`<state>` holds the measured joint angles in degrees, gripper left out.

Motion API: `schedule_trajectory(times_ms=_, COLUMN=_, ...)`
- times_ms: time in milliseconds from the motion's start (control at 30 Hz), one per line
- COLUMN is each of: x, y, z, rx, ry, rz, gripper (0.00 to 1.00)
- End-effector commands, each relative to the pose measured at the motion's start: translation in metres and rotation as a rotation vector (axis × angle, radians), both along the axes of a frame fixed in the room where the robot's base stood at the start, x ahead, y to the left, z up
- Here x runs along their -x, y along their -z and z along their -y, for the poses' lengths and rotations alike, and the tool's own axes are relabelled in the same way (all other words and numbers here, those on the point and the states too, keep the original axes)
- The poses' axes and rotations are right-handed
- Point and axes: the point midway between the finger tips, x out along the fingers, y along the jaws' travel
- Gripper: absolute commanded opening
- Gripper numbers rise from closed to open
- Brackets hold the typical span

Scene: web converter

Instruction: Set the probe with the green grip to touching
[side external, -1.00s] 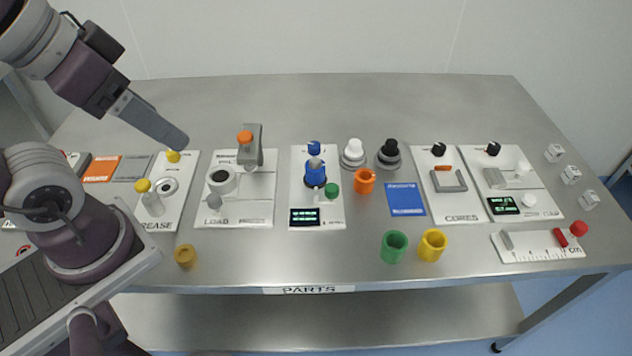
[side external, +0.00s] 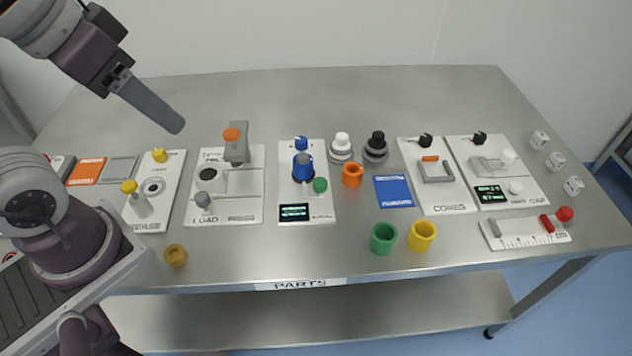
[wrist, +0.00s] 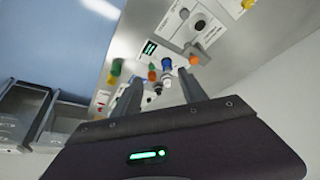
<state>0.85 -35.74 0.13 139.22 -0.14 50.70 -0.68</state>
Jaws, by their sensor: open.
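The green grip (side external: 320,185) is a small round knob on a white panel (side external: 316,210) in the middle of the table. It sits at the front right of a blue part (side external: 302,167), close to it. Whether the probe's tip touches anything is too small to tell. The green grip also shows in the wrist view (wrist: 152,67). The panel has a lit display (side external: 294,212) with text too small to read. My gripper (side external: 177,126) is above the table, left of this panel and well apart from it. In the wrist view its two fingers (wrist: 158,90) are apart with nothing held between them.
A post with an orange knob (side external: 232,135) stands on the panel to the left. An orange ring (side external: 352,175) lies to the right. A green ring (side external: 383,238) and a yellow ring (side external: 421,236) stand near the front edge. The back of the table is clear.

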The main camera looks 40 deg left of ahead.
Motion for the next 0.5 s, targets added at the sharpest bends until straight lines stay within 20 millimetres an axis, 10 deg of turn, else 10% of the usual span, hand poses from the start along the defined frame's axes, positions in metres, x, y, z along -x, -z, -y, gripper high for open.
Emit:
schedule_trajectory(times_ms=233, x=-0.139, y=0.04, z=0.024, rx=0.018, ry=0.008, rz=-0.22, gripper=0.5)
schedule_trajectory(times_ms=500, x=-0.235, y=0.18, z=0.058, rx=-0.001, ry=0.004, rz=-0.411, gripper=0.5)
